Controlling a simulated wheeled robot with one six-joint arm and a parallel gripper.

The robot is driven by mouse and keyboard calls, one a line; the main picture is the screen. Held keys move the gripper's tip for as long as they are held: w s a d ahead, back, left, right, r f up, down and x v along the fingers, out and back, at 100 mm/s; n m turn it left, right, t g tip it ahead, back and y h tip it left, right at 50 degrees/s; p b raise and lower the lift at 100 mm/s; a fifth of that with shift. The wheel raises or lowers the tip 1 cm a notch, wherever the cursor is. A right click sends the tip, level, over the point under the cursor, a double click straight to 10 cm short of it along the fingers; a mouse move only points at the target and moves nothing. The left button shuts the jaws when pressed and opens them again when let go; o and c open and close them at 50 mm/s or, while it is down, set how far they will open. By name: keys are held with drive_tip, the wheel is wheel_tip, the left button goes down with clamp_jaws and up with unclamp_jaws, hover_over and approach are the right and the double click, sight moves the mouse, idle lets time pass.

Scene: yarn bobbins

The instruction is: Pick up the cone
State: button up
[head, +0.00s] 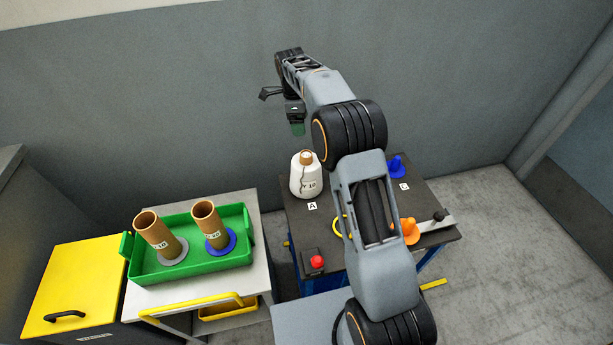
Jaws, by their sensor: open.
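A white yarn cone (304,180) with a brown tube top and dark lettering stands upright at the left back of the dark table (285,203), beside the label A. My gripper (298,128) is above the cone and a little to its left, apart from it. It is open, with a greenish fingertip pointing down, and nothing shows between its fingers. My arm hides the middle of the table.
Blue (396,166) and orange (409,231) pegs stand on the table's right side. A red button box (314,262) sits at its front left. A green tray (188,268) with two brown tubes rests on a cart at left. A wall stands behind.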

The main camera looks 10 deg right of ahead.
drive_tip(key=m, duration=0.1)
approach(306, 153)
wheel_tip(306, 153, down, 5)
drive_tip(key=shift+f+b, duration=0.15)
drive_tip(key=shift+b, duration=0.15)
drive_tip(key=shift+s+d+f, duration=0.1)
drive_tip(key=shift+d+f, duration=0.05)
drive_tip(key=shift+f, duration=0.75)
drive_tip(key=shift+s+d+f, duration=0.1)
drive_tip(key=shift+d+f, duration=0.1)
drive_tip(key=shift+f, duration=0.7)
drive_tip(key=shift+s+d+f, duration=0.1)
drive_tip(key=shift+d+f, duration=0.05)
drive_tip(key=shift+f, duration=0.7)
clamp_jaws()
